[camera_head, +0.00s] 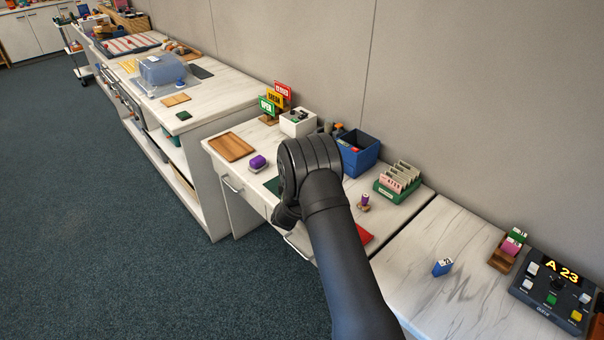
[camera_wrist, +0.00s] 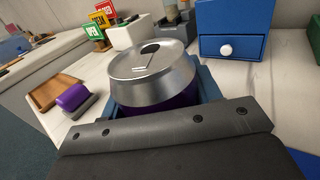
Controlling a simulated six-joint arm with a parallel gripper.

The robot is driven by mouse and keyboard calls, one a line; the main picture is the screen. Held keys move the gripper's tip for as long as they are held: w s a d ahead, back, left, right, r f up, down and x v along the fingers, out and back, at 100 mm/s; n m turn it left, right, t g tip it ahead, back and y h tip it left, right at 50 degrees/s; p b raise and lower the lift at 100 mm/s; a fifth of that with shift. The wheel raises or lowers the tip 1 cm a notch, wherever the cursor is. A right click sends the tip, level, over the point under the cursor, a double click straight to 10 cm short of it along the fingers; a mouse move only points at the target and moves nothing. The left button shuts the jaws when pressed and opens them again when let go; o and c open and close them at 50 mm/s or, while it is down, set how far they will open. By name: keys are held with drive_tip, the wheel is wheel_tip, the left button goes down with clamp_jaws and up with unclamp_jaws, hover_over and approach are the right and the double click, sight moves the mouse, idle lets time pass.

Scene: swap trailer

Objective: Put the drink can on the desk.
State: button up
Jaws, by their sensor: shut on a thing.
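The drink can (camera_wrist: 152,68) has a silver lid with a dark opening and a purple body; it fills the middle of the wrist view. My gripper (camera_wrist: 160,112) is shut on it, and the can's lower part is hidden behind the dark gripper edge. The can looks roughly upright. The desk (camera_head: 397,216) is the pale marbled top with drawers in the head view. My arm reaches over it; there my gripper and the can are hidden behind the wrist. The gap between can and desk cannot be told.
On the desk are a wooden tray (camera_head: 232,147), a purple-topped block (camera_head: 258,163), colored signs (camera_head: 277,98), a white box (camera_head: 298,122), a blue drawer box (camera_head: 358,155) and a green card rack (camera_head: 398,181). Some bare desk shows right of the arm and around the wooden tray.

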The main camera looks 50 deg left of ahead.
drive_tip(key=shift+f, duration=0.3)
drive_tip(key=o, duration=1.4)
drive_tip(key=shift+c, duration=0.2)
drive_tip(key=v, duration=1.7)
drive_tip(key=shift+s, duration=0.2)
drive_tip(key=shift+d, duration=0.1)
drive_tip(key=x, duration=1.7)
drive_tip(key=shift+w, duration=0.25)
drive_tip(key=shift+r, duration=0.1)
drive_tip(key=shift+s, duration=0.15)
